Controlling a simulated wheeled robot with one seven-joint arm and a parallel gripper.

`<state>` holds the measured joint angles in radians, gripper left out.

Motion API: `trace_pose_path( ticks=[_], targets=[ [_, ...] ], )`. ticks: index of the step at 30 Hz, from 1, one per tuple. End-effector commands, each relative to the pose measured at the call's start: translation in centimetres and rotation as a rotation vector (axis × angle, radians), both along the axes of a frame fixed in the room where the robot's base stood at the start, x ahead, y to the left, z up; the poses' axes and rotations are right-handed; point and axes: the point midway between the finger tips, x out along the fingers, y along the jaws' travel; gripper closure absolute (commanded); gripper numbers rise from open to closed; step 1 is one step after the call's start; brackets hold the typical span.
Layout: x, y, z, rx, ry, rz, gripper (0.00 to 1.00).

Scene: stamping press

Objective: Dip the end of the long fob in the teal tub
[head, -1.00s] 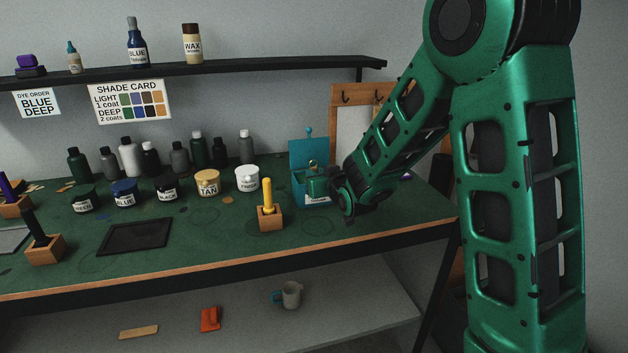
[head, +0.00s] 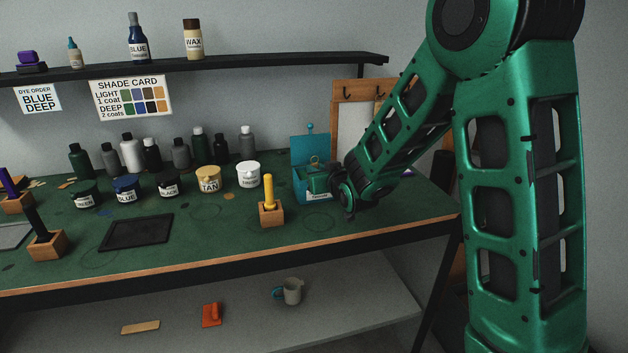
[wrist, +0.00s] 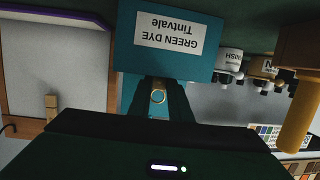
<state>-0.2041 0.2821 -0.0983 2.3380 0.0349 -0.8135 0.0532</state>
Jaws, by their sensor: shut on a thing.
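The teal tub (head: 300,188) stands at the right end of the bench with its lid (head: 310,149) raised behind it. In the wrist view the tub (wrist: 205,60) appears upside down, labelled "GREEN DYE Tintvale". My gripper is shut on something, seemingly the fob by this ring. The fob's body and end are hidden.
A yellow-handled tool in a wooden block (head: 271,214) stands left of the tub. White, tan and black jars (head: 209,180) line the bench further left. A hook board (head: 349,115) stands behind my arm. The bench front is mostly clear.

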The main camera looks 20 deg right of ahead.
Motion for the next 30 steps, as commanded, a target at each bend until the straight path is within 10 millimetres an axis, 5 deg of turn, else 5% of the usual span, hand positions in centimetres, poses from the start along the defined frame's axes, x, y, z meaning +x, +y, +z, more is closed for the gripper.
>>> trace_pose_path(
  ticks=[30],
  targets=[
    [0.7,0.0,0.0,0.0,0.0,0.0,1.0]
  ],
)
